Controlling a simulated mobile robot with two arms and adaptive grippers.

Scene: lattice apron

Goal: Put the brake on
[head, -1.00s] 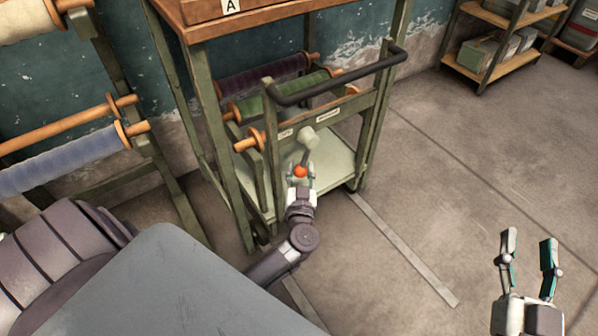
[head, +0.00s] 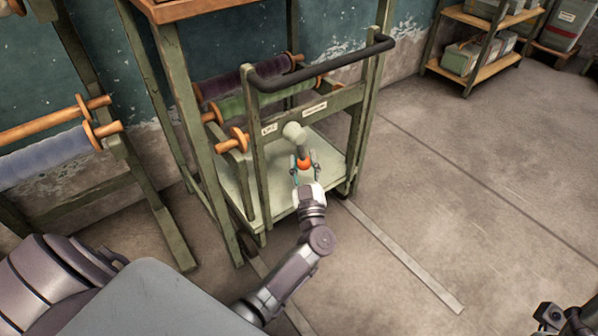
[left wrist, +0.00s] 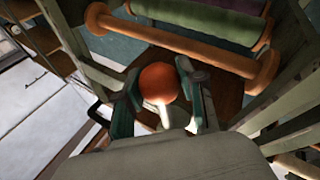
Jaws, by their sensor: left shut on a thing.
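The brake lever has a pale round hub (head: 294,131) on the crossbar of the green cart (head: 338,102). Its arm points down and slightly right to an orange-red knob (head: 304,163). Two small white labels sit on the crossbar, one left (head: 268,129) and one right (head: 314,109) of the hub; their lettering is too small to read surely. My left gripper (head: 305,169) is shut on the knob. In the left wrist view the knob (left wrist: 159,83) sits between both fingers. Only a wrist part of my right arm shows at bottom right; its fingers are out of view.
A black push bar (head: 322,66) spans the cart above the lever. Fabric rolls (head: 245,97) hang behind the crossbar, over a pale lower shelf (head: 322,150). A roll rack (head: 150,205) stands left. The floor right of the cart is open, with shelving (head: 480,50) behind.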

